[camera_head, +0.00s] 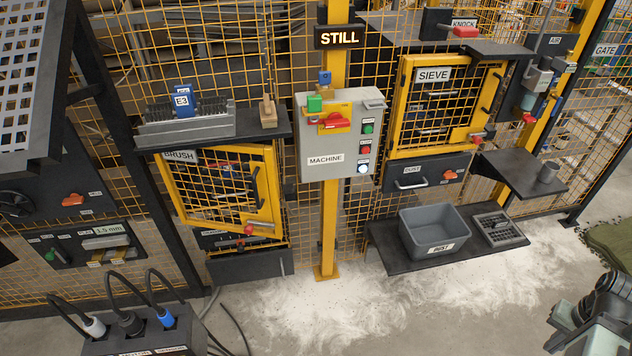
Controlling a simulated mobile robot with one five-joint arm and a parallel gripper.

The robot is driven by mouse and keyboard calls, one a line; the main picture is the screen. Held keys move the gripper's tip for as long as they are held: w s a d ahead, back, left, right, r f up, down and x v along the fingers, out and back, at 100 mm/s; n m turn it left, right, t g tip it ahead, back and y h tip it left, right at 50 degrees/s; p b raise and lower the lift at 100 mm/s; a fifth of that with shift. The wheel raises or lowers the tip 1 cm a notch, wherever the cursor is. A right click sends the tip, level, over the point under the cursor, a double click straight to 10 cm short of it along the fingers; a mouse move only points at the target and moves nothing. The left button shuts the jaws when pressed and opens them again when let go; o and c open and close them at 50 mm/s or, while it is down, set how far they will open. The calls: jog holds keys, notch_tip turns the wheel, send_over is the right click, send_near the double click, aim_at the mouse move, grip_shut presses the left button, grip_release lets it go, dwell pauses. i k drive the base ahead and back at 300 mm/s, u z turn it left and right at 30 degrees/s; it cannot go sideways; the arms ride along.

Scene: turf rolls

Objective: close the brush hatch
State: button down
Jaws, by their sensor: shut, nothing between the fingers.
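The brush hatch (273,187) is a yellow-framed mesh door under the BRUSH label (181,156), left of the yellow post. It looks slightly ajar, standing out from its opening, with a dark upright handle (257,187) on its right side. A red-knobbed latch (248,229) sits at its lower right. My gripper (562,322) is at the lower right corner, shut and empty, far from the hatch. Part of my arm is cut off by the picture edge.
A dark shelf (250,122) with a blue E3 block juts out above the hatch. The grey machine box (341,140) is to its right. A DUST bin (435,231) stands on a low shelf. Plugs and cables (130,322) are at lower left. The dusty floor between is open.

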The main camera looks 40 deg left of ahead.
aim_at(263, 180)
jog(key=u, duration=0.1)
jog(key=i, duration=1.8)
jog(key=u, duration=5.65)
jog(key=i, duration=1.05)
jog(key=z, duration=0.15)
